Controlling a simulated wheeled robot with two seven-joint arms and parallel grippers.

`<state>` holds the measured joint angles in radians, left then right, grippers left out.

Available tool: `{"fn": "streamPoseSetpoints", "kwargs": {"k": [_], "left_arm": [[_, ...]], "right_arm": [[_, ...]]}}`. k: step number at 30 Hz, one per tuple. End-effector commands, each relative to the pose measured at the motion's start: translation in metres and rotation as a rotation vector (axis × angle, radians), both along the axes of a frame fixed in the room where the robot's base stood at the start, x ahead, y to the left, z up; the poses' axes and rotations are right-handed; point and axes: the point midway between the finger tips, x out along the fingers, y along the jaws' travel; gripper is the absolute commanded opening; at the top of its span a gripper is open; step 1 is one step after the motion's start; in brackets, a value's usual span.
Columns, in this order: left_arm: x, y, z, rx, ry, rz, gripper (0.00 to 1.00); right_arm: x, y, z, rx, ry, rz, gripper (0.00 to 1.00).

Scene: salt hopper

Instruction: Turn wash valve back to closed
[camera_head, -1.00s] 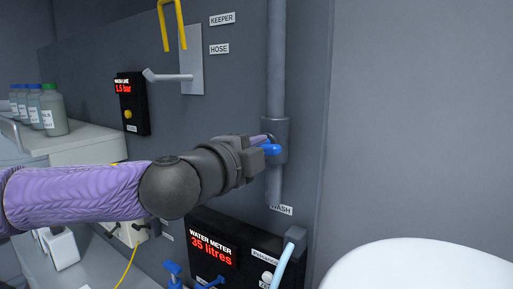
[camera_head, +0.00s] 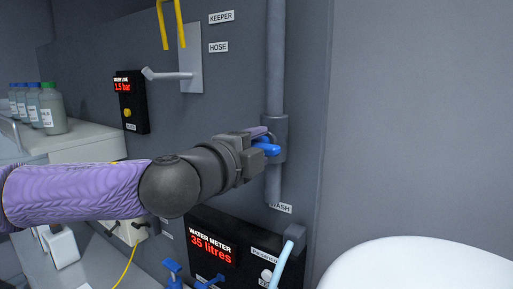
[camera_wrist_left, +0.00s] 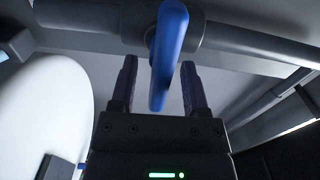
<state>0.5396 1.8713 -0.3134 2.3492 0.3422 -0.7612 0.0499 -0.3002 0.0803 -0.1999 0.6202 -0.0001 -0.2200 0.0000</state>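The wash valve has a blue lever handle (camera_head: 267,148) on the grey vertical pipe (camera_head: 276,70), just above the WASH label (camera_head: 281,208). My left gripper (camera_head: 262,140) reaches it from the left. In the left wrist view the blue lever (camera_wrist_left: 168,50) stands between the two dark fingers of my left gripper (camera_wrist_left: 158,72). A gap shows on each side of the lever, so the fingers are open around it and not clamped. The lever's joint to the pipe is partly hidden by the gripper in the head view. My right gripper is not in view.
A water meter (camera_head: 211,247) reading 35 litres sits below my left arm. A wash line gauge (camera_head: 130,102) reads 1.5 bar. A hose lever (camera_head: 170,76) is above. A white rounded vessel (camera_head: 425,265) stands at lower right, below a bare wall.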

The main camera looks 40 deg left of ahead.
Motion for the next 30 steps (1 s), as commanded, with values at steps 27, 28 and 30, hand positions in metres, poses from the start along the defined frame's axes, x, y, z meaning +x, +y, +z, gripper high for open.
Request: {"fn": "streamPoseSetpoints", "kwargs": {"k": [27,28,30], "left_arm": [[-0.097,-0.01,-0.002,0.0,0.0,0.003,0.59],[-0.098,-0.01,-0.001,0.0,-0.001,0.002,0.59],[-0.099,-0.011,-0.001,-0.001,-0.001,0.0,0.59]], "right_arm": [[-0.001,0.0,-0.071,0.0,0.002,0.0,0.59],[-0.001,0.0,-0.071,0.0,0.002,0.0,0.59],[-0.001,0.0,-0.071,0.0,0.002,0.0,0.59]]}}
